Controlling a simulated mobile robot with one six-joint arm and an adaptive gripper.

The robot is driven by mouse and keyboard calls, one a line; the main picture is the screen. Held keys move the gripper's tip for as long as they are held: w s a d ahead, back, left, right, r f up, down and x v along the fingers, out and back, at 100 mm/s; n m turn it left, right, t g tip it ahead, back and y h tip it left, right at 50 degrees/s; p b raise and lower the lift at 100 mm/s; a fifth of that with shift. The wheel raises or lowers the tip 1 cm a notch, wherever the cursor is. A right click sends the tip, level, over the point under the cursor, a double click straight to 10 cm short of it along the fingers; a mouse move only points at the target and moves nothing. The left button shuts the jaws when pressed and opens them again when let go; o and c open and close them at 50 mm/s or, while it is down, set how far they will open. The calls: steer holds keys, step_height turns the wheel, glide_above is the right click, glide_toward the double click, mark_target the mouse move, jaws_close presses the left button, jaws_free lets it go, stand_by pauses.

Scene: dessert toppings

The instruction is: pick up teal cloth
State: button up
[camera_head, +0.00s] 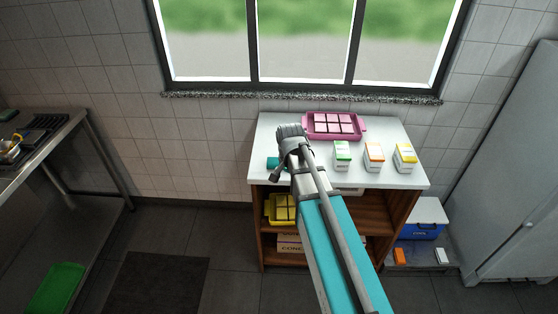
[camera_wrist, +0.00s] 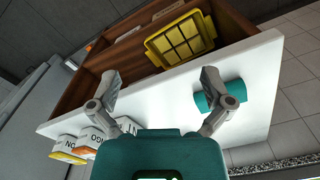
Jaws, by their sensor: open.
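The teal cloth (camera_head: 271,163) looks like a small rolled bundle on the left end of the white tabletop (camera_head: 384,178). In the head view my arm's end covers part of it. In the wrist view the cloth (camera_wrist: 236,90) lies at the right, partly behind the right finger. My gripper (camera_wrist: 160,77) is open and empty, its fingers spread wide over the tabletop. The cloth is not between the fingers; I cannot tell whether the right finger touches it.
A pink tray (camera_head: 362,124) stands at the back of the tabletop. Cartons with green (camera_head: 341,155), orange (camera_head: 374,156) and yellow (camera_head: 405,157) tops stand to the right. A yellow tray (camera_head: 270,208) sits on the shelf below. A window sill (camera_head: 300,97) runs behind.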

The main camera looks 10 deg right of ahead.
steer(key=w+r+m+p, duration=0.2)
steer(key=w+r+m, duration=0.1)
steer(key=w+m, duration=0.3)
steer(key=w+r+m+p, duration=0.3)
steer(key=w+m, duration=0.3)
steer(key=w, duration=0.5)
steer(key=shift+w+d+m, duration=0.25)
steer(key=shift+d+m, duration=0.15)
steer(key=shift+d, duration=0.05)
steer(key=shift+f, duration=0.1)
step_height(320, 180, down, 8)
steer(key=b, duration=0.8)
steer(key=shift+f, duration=0.2)
steer(key=shift+d+f+b, duration=0.2)
steer(key=shift+f+b, duration=2.4)
steer(key=shift+b, duration=0.1)
